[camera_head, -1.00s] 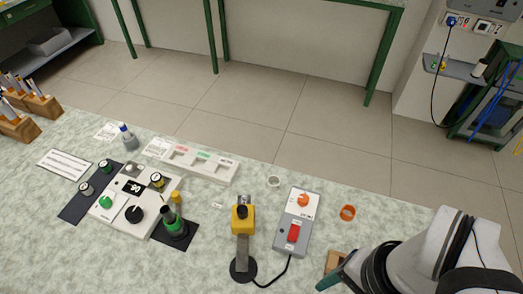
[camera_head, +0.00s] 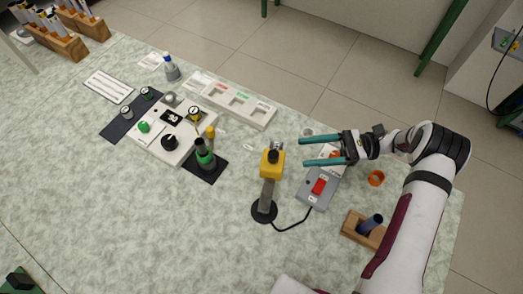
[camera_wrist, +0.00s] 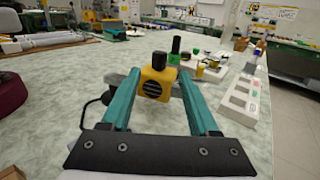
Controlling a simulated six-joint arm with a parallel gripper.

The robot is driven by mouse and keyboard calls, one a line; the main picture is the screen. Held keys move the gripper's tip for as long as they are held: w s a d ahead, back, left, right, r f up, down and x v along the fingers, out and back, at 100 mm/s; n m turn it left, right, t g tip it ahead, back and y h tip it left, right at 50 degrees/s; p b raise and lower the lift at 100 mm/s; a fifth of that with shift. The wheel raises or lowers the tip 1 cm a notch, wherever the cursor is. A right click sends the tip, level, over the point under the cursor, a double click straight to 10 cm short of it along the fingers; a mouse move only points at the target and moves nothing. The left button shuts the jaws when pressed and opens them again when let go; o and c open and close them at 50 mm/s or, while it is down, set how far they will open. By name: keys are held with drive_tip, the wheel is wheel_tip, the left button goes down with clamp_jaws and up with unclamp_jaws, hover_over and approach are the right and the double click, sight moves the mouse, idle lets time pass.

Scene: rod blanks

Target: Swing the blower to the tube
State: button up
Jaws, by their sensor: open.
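The blower (camera_head: 272,164) has a yellow head on a grey post with a round black base, standing upright mid-bench. Its yellow vented face also shows in the wrist view (camera_wrist: 155,84). A dark blue tube (camera_head: 371,222) leans in a wooden block at the right; I cannot tell whether it is the task's tube. My gripper (camera_head: 304,152) is open and empty, its teal fingers pointing left, right of the blower head. In the wrist view the fingers (camera_wrist: 160,78) frame the head on both sides; no contact is clear.
A grey control box (camera_head: 317,190) with a red switch is cabled to the blower. A green-and-black device (camera_head: 204,155) stands on a dark mat left of it, beside a white panel (camera_head: 174,126) with knobs. An orange ring (camera_head: 376,178) lies right. The front bench is clear.

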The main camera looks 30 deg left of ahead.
sight(268, 157)
drive_tip(key=x, duration=1.2)
drive_tip(key=shift+s+a, duration=0.15)
drive_tip(key=shift+s, duration=0.1)
clamp_jaws()
idle(0.6)
